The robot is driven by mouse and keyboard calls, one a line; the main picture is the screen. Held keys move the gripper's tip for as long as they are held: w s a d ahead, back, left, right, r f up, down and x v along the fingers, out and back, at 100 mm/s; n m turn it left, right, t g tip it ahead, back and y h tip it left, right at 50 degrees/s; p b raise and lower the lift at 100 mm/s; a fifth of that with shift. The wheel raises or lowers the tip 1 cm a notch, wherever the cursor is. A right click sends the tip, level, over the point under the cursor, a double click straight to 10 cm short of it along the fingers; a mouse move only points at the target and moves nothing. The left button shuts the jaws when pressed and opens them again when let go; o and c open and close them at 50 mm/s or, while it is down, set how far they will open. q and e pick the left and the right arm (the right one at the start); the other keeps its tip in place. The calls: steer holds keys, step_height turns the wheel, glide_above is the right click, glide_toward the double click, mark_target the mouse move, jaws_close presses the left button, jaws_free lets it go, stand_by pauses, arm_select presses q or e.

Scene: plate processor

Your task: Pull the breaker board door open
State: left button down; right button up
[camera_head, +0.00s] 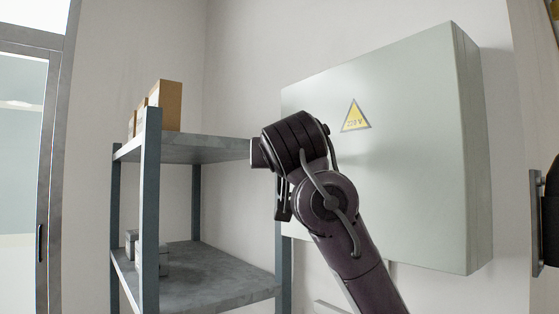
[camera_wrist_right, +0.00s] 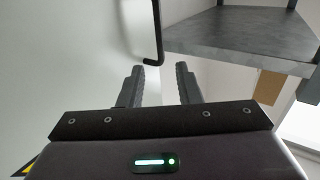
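The breaker board (camera_head: 420,150) is a pale grey wall box with a yellow 220 V warning sign (camera_head: 355,117). Its door looks shut. In the right wrist view, the door (camera_wrist_right: 60,70) fills the left side. A black bent handle (camera_wrist_right: 155,35) comes down from the top there, its end just beyond the gap between my fingertips. My right gripper (camera_wrist_right: 159,68) is open and empty. In the head view, my right arm crosses in front of the board's left edge and hides part of it; the fingers cannot be made out there. My left gripper is not in view.
A grey metal shelf unit (camera_head: 215,149) stands close to the board's left, with cardboard boxes (camera_head: 165,104) on top. The shelf also shows in the right wrist view (camera_wrist_right: 245,35). A dark fixture, unclear, sits at the right edge.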

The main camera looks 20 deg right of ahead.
steer(key=p+x, duration=0.4)
steer(key=x, duration=0.3)
steer(key=shift+w, duration=0.3)
steer(key=shift+f, duration=0.15)
steer(key=shift+c, duration=0.3)
jaws_close()
